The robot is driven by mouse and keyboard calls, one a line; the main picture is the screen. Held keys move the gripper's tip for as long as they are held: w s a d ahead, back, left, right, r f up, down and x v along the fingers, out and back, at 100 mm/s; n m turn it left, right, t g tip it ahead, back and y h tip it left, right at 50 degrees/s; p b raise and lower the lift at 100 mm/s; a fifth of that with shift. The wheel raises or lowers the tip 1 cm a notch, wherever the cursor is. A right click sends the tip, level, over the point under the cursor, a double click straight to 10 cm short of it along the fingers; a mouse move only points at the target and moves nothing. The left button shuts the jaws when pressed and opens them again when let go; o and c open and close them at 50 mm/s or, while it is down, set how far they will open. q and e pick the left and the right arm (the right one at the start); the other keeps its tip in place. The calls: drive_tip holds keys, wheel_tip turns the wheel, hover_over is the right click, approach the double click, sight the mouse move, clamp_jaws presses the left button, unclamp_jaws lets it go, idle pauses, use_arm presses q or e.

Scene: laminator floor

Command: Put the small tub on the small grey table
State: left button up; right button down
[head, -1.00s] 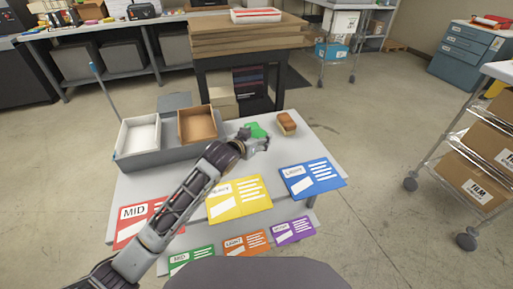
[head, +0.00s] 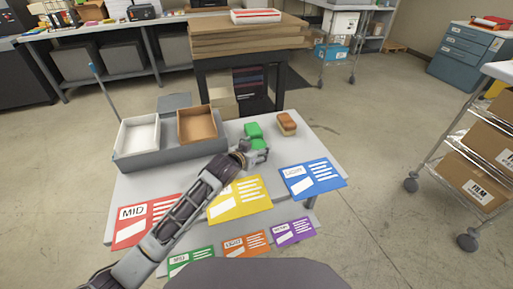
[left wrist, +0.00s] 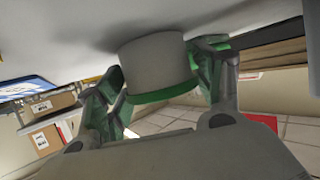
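The small tub is a grey cylinder with a green rim in the left wrist view (left wrist: 158,62), with a pale grey surface directly beyond its base. My left gripper (left wrist: 165,85) has a finger close against each side of it and looks shut on it. In the head view my left gripper (head: 257,150) is low over the small grey table (head: 190,183), with a green patch of the tub (head: 259,144) showing between the fingers. Whether the tub's base touches the table is hard to tell. My right gripper is not in view.
A green block (head: 253,130) lies just beyond the gripper, and a brown-topped block (head: 287,122) lies to its right. A grey tray (head: 170,157) holds a white box and a brown box. Coloured cards, including a blue one (head: 312,179), cover the near side.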

use_arm(q)
drive_tip(key=o, duration=0.3)
drive_tip(key=shift+o, duration=0.2)
drive_tip(key=shift+r, duration=0.15)
drive_tip(key=shift+v, duration=1)
drive_tip(key=p+v, duration=0.1)
drive_tip(key=v, duration=0.7)
drive_tip(key=shift+a, duration=0.1)
drive_tip(key=shift+v, duration=1)
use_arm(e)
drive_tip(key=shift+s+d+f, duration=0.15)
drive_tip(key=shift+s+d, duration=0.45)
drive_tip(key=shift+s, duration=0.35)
